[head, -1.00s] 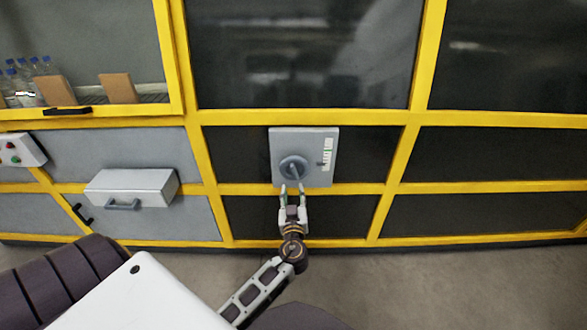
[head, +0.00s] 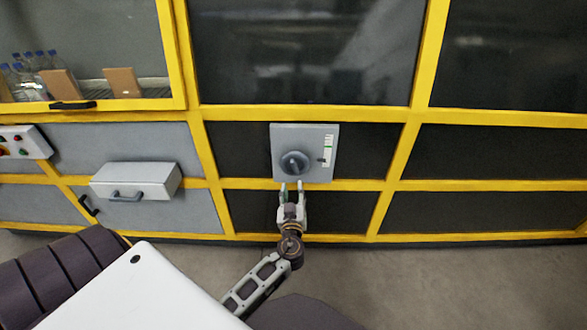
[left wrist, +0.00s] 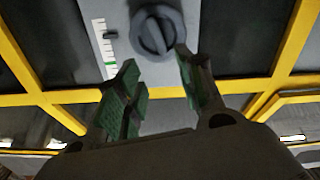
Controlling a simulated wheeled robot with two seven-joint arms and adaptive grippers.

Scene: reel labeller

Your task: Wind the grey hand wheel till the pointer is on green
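The grey hand wheel (head: 295,162) is a round knob with a raised bar, on a light grey panel (head: 284,134) on the machine front. The scale (head: 329,148) is a white strip with green marks, right of the wheel. A small dark pointer (head: 320,160) is at its lower part, off the green as far as I can tell. In the left wrist view the wheel (left wrist: 157,32) and scale (left wrist: 106,48) show from another angle. My left gripper (head: 292,184) is open and empty, its fingertips just below the wheel and apart from it. My right gripper is out of view.
Yellow frame bars (head: 350,187) surround dark panels. A grey box with a handle (head: 136,181) sticks out at the left. A button box (head: 20,142) is at the far left. Bottles and brown blocks (head: 122,82) stand behind glass. Floor (head: 430,280) at the lower right is clear.

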